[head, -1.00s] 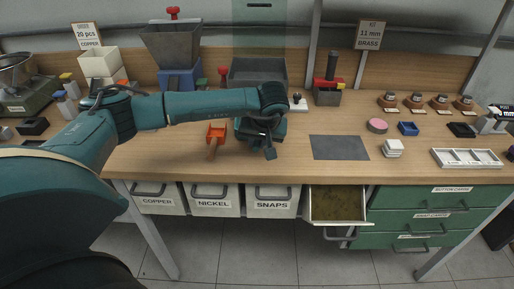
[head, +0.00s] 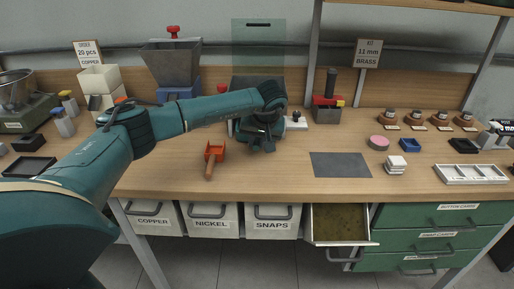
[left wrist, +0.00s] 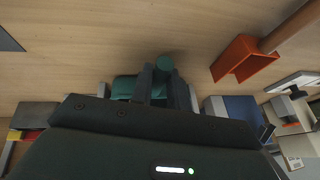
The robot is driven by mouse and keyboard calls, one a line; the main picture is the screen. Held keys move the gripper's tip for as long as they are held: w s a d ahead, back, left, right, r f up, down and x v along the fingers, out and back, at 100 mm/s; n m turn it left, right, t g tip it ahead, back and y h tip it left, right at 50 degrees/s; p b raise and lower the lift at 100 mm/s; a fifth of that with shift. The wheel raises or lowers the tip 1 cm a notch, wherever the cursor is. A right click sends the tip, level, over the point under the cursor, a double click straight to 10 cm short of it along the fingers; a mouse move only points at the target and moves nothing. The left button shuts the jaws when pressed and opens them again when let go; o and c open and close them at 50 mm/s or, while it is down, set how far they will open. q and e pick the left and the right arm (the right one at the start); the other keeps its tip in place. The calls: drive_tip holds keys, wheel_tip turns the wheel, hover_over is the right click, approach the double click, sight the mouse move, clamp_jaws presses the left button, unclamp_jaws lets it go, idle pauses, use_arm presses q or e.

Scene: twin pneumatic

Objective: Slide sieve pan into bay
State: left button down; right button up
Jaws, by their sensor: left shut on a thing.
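My left gripper (head: 262,147) is low over the bench, in front of the dark grey open-topped box (head: 242,83) at the back. It is shut on a green part; in the left wrist view the dark fingers (left wrist: 160,82) close around it, with a teal round end (left wrist: 165,62) between the tips and a green block (left wrist: 125,86) beside them. I cannot tell whether this is the sieve pan, as the gripper and wrist hide most of it. The bay is not clearly made out; a clear green panel (head: 258,45) stands above the dark box. My right gripper is not in view.
An orange scoop (head: 214,152) lies left of the gripper. A grey hopper on a blue base (head: 173,62) stands behind it. An open drawer (head: 341,224) sticks out below the bench front.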

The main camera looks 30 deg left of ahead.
use_arm(q)
drive_tip(key=shift+w+a+b, duration=0.3)
drive_tip(key=shift+w+a, duration=0.15)
drive_tip(key=shift+w, duration=0.3)
drive_tip(key=shift+w+a+b, duration=0.25)
drive_tip(key=shift+w+a, duration=0.15)
drive_tip(key=shift+w, duration=0.3)
drive_tip(key=shift+w+a+b, duration=0.3)
drive_tip(key=shift+w+a, duration=0.15)
drive_tip(key=shift+w, duration=0.3)
drive_tip(key=shift+f, duration=0.15)
drive_tip(key=c, duration=1.3)
unclamp_jaws()
drive_tip(key=shift+f, duration=0.1)
